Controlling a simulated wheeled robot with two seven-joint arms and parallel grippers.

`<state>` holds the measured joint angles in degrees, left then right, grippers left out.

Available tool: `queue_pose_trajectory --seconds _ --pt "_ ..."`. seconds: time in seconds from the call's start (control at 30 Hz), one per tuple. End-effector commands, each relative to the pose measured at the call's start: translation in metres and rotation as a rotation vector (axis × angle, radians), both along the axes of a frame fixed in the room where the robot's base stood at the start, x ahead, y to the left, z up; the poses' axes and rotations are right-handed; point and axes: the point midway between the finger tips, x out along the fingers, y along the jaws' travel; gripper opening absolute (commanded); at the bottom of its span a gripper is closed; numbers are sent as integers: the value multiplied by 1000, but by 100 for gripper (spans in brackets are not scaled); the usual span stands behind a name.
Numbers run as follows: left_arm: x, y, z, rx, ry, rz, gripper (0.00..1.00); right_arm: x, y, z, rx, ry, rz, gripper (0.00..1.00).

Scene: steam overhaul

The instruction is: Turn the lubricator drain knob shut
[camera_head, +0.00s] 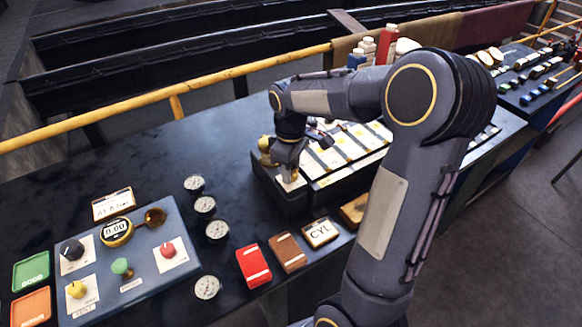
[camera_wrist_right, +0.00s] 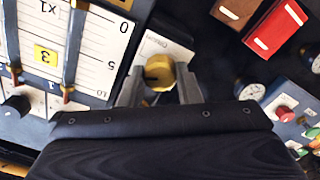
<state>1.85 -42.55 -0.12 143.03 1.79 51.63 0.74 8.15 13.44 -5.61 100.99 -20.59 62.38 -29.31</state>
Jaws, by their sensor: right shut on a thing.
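The lubricator is a dark box with white scale plates (camera_head: 352,146) on the bench, at the middle of the head view. In the right wrist view its scale panel (camera_wrist_right: 97,50) fills the left side. A brass drain knob (camera_wrist_right: 159,72) sits in front of a white label plate, between the fingers of my right gripper (camera_wrist_right: 160,88). The fingers are shut on the knob from both sides. In the head view my right gripper (camera_head: 287,170) reaches down at the lubricator's left end, and my arm covers part of the box. My left gripper is not in view.
A blue-grey control panel (camera_head: 190,275) with coloured knobs stands at left. Several round gauges (camera_head: 217,230) lie beside it. A red block (camera_head: 252,266), a brown block (camera_head: 288,253) and a CYL card (camera_head: 320,232) lie near the front edge. A yellow rail (camera_head: 225,74) runs behind the bench.

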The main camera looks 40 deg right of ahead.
Motion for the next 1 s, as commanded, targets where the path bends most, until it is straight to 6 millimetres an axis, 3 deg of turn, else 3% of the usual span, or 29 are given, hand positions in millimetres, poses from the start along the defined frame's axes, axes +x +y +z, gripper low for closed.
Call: queue_pose_trajectory --seconds 1.0 --pt "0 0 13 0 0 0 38 0 0 1 -1 -2 942 8"
